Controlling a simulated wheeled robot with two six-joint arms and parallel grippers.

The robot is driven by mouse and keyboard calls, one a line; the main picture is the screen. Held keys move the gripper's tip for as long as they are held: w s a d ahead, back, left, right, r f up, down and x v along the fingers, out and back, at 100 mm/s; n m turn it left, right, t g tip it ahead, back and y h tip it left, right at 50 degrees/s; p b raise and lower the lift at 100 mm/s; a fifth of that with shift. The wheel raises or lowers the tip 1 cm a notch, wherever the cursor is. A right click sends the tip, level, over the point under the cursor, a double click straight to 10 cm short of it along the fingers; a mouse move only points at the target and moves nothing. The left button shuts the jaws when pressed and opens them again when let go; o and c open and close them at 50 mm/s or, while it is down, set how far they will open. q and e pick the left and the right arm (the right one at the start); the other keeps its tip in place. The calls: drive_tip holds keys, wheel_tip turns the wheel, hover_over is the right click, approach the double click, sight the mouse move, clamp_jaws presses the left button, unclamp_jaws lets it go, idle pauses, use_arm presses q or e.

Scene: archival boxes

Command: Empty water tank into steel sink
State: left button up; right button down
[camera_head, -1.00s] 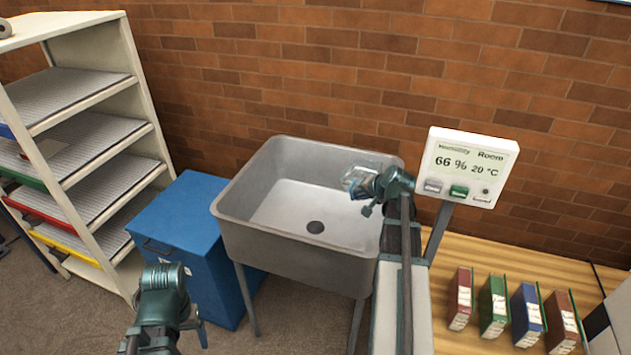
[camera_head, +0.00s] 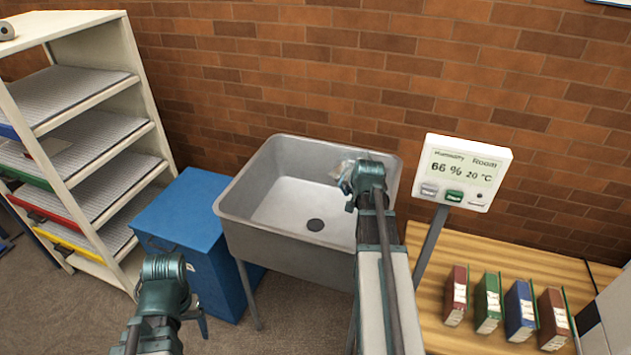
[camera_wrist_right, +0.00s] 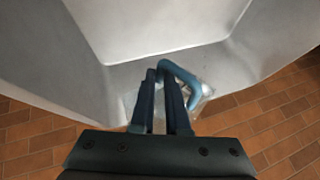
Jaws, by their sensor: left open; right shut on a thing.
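The steel sink (camera_head: 265,185) stands against the brick wall, with a dark drain in its floor; its grey basin also fills the upper right wrist view (camera_wrist_right: 150,30). My right gripper (camera_head: 350,190) is over the right part of the sink. In the right wrist view its fingers (camera_wrist_right: 161,78) are shut on the blue handle (camera_wrist_right: 185,78) of the clear water tank (camera_wrist_right: 206,92). The tank (camera_head: 343,170) is mostly hidden behind the gripper in the head view, and I cannot tell its tilt or see water. My left gripper (camera_head: 197,318) is open and empty, low in front of the blue cabinet.
The blue cabinet (camera_head: 180,220) stands left of the sink, beside a white shelf rack (camera_head: 140,90). A humidity display (camera_head: 465,172) reading 66 % and 20 °C stands to the right. Several coloured box files (camera_head: 488,302) stand on the wooden table (camera_head: 440,262).

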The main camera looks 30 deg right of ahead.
drive_tip(key=shift+w+a+r, duration=0.1)
drive_tip(key=shift+r, duration=0.05)
drive_tip(key=shift+w+a+r+n+g+h+p, duration=0.3)
drive_tip(key=shift+a+r+h+p, duration=0.2)
drive_tip(key=shift+h+p, duration=0.1)
drive_tip(key=shift+a, duration=0.25)
drive_tip(key=shift+a+r+g+h, duration=0.3)
drive_tip(key=shift+r+h, duration=0.15)
drive_tip(key=shift+h, duration=0.25)
idle(0.4)
drive_tip(key=shift+w+r+n+g+h+p, duration=0.1)
drive_tip(key=shift+r+n+g+h+p, duration=0.25)
drive_tip(key=shift+r+n+h, duration=0.2)
idle(0.7)
drive_tip(key=shift+h, duration=0.25)
drive_tip(key=shift+a+r+n+h, duration=0.15)
drive_tip(key=shift+r+n+h, duration=0.1)
drive_tip(key=shift+r+h, duration=0.1)
drive_tip(key=shift+w+r+g+h, duration=0.1)
drive_tip(key=shift+r+g+h, duration=0.1)
drive_tip(key=shift+g+h, duration=0.05)
